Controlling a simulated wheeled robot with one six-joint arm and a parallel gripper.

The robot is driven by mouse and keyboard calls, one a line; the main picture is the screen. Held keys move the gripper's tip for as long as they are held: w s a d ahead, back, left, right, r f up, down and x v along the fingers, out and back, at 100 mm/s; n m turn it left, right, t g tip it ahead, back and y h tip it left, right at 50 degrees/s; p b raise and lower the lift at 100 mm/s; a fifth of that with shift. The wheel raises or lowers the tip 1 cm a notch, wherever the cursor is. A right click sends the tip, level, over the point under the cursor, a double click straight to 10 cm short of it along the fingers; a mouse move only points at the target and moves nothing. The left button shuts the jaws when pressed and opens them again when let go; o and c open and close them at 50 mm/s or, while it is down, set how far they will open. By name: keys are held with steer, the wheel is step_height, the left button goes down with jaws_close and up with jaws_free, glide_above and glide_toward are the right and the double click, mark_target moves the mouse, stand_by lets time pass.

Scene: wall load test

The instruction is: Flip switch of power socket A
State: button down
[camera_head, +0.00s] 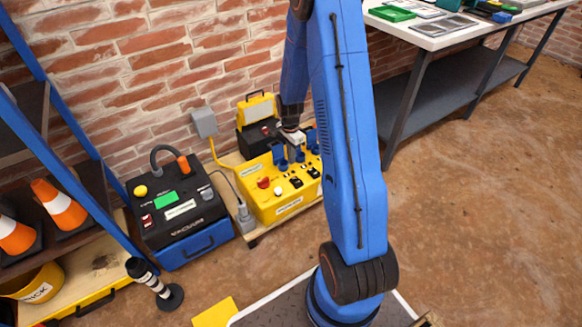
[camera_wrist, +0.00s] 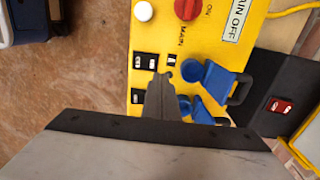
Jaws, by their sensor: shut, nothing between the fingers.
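The yellow power box (camera_head: 262,206) stands low by the brick wall. It fills the top of the wrist view (camera_wrist: 200,40). Its top carries blue socket covers (camera_wrist: 215,78), black rocker switches (camera_wrist: 145,61), a red main knob (camera_wrist: 188,8) and a white button (camera_wrist: 143,11). Which socket is A cannot be read. My gripper (camera_wrist: 163,78) is shut and empty, its tips over the panel between the rocker switches and the blue covers. Whether it touches the panel is unclear. In the head view my gripper (camera_head: 293,136) is above the box, partly hidden behind my arm.
A black machine (camera_head: 178,210) stands left of the box, with a grey plug (camera_head: 244,215) and cable between them. A yellow-and-black case (camera_head: 256,112) sits behind. A workbench (camera_head: 440,40) stands at the right. Open floor lies at the lower right.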

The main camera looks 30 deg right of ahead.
step_height(320, 180, up, 7)
steer(key=w, duration=0.1)
steer(key=shift+w+r, duration=0.15)
steer(key=shift+w, duration=0.05)
stand_by(0.5)
